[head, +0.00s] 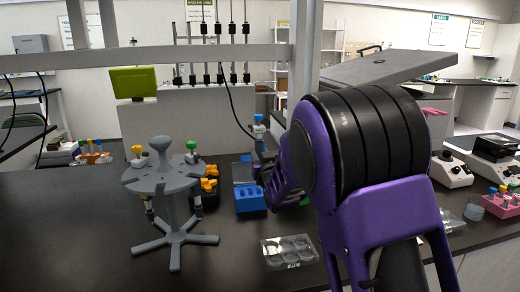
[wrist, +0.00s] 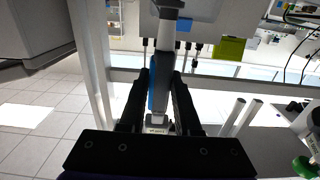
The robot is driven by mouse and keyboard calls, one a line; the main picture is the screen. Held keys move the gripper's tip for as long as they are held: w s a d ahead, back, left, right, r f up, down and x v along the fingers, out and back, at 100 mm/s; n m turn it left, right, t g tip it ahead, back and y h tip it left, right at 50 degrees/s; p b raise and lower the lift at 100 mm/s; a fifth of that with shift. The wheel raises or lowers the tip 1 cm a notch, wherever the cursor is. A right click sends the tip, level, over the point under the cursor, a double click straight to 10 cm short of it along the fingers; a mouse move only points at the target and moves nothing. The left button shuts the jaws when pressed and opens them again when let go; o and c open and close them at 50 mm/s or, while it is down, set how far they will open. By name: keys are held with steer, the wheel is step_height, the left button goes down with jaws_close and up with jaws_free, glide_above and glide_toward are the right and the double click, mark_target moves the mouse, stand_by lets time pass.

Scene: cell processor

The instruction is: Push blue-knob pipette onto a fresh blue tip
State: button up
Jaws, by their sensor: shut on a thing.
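My gripper (wrist: 160,85) is shut on the blue-knob pipette (wrist: 167,45), with the two dark fingers on either side of its body. In the head view the pipette's blue knob and light top (head: 258,126) stand up just beyond my purple arm, and the pipette looks about upright. Its lower end is hidden, so I cannot tell whether it carries a tip. A blue rack (head: 250,200) sits on the dark bench just left of my gripper. Whether it holds the blue tips is too small to tell.
A clear well plate (head: 289,250) lies in front.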

steer(key=shift+f+b, duration=0.95)
steer(key=shift+b, duration=0.45)
stand_by(0.8)
